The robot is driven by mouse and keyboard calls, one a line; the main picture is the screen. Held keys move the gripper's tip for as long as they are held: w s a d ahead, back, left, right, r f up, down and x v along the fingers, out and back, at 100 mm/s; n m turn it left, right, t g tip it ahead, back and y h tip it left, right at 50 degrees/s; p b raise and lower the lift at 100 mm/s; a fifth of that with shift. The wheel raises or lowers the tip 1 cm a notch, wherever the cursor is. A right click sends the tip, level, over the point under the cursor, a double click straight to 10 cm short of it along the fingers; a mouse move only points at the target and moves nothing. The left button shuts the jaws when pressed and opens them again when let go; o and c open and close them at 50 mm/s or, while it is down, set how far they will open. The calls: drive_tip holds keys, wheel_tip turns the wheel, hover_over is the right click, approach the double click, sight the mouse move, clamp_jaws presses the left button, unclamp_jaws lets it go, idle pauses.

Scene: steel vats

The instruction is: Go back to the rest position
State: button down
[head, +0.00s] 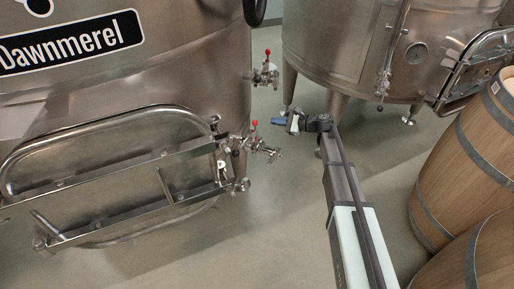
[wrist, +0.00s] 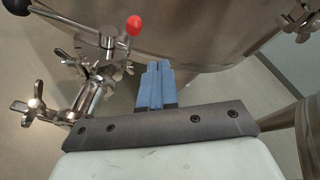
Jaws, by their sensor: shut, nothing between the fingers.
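My gripper (head: 279,121) is at the end of my extended arm, in the middle of the head view, between the two steel vats. Its blue fingers are together and empty in the wrist view (wrist: 155,84). To the left of the gripper, apart from it in the head view, is a valve with a red-tipped lever (head: 256,140) on the near vat. The wrist view shows a red-tipped valve (wrist: 133,26) with wing nuts just left of the fingers.
The near vat (head: 190,60) with a closed oval hatch (head: 110,165) fills the left. Another valve (head: 265,73) sits above the lower one. A second vat (head: 335,45) stands behind on legs. Wooden barrels (head: 455,165) stand at the right. Bare floor (head: 270,225) lies between.

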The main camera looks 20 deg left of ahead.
drive_tip(key=shift+s+d+r, duration=0.1)
drive_tip(key=shift+d+r, duration=0.1)
drive_tip(key=shift+d, duration=0.4)
drive_tip(key=s+d+f+n+h, duration=0.4)
drive_tip(key=s+d+f, duration=0.3)
drive_tip(key=d, duration=0.4)
drive_tip(key=s+d+f+n+h, duration=0.35)
drive_tip(key=s+d+f, duration=0.4)
drive_tip(key=d, duration=0.35)
drive_tip(key=s+d+f+n+g+h, duration=0.1)
drive_tip(key=s+d+n+h, duration=0.2)
drive_tip(key=s+d, duration=0.4)
drive_tip(key=s+d+f+n+g+h, duration=0.15)
drive_tip(key=s+d+h, duration=0.35)
drive_tip(key=d, duration=0.5)
drive_tip(key=s+f+g, duration=0.2)
drive_tip(key=s+f, duration=0.5)
drive_tip(key=s, duration=0.3)
drive_tip(key=s+f+g, duration=0.2)
drive_tip(key=s+f, duration=0.4)
drive_tip(key=s, duration=0.4)
drive_tip(key=s+f+g+y, duration=0.1)
drive_tip(key=s+f+g, duration=0.1)
drive_tip(key=s+f, duration=0.5)
drive_tip(key=s, duration=0.3)
drive_tip(key=shift+f+n, duration=0.3)
drive_tip(key=shift+f, duration=0.05)
drive_tip(key=shift+a, duration=0.1)
